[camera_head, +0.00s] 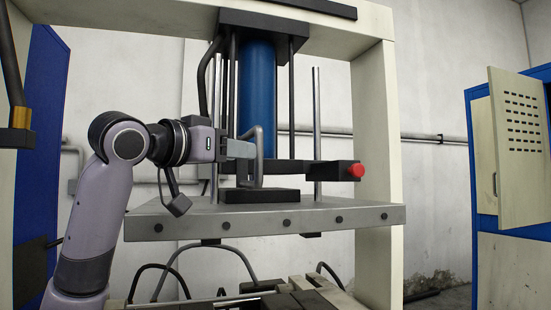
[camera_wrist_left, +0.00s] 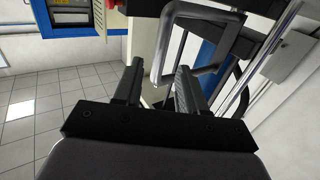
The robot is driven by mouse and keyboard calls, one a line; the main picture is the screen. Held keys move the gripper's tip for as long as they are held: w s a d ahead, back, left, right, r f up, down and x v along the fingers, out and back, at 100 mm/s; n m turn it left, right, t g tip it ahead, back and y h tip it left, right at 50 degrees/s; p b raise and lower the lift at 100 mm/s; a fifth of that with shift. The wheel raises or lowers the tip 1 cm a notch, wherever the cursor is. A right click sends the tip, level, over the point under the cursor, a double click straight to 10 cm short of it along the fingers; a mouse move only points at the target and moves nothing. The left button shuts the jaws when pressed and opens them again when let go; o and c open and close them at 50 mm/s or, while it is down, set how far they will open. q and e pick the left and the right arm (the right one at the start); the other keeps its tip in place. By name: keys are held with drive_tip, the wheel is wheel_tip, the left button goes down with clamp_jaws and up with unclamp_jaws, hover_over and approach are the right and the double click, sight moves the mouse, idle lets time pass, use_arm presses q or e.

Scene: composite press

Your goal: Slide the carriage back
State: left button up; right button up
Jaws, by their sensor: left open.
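The press stands ahead of me in the head view, with a blue cylinder (camera_head: 257,95) above a grey plate (camera_head: 300,220). A grey, loop-shaped metal handle (camera_head: 260,150) stands in front of the dark crosspiece (camera_head: 308,166), which I take to be part of the carriage. My left gripper (camera_head: 243,150) reaches in from the left at the handle. In the left wrist view its jaws (camera_wrist_left: 158,72) are open, and one bar of the handle (camera_wrist_left: 160,45) shows between the fingertips. I cannot tell whether they touch it. My right gripper is not in view.
A red knob (camera_head: 356,170) sits on a black block at the crosspiece's right end. Vertical steel rods (camera_head: 317,120) and the cream press frame (camera_head: 375,130) surround the working space. A blue cabinet with an open cream door (camera_head: 520,145) stands at the right.

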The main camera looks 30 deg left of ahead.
sight(258, 181)
use_arm(q)
drive_tip(key=shift+w+d+p, duration=0.2)
drive_tip(key=shift+w+p, duration=0.3)
drive_tip(key=shift+w, duration=1.2)
drive_tip(key=shift+w+d+p, duration=0.15)
drive_tip(key=shift+w+p, duration=0.3)
drive_tip(key=shift+w, duration=1.25)
clamp_jaws()
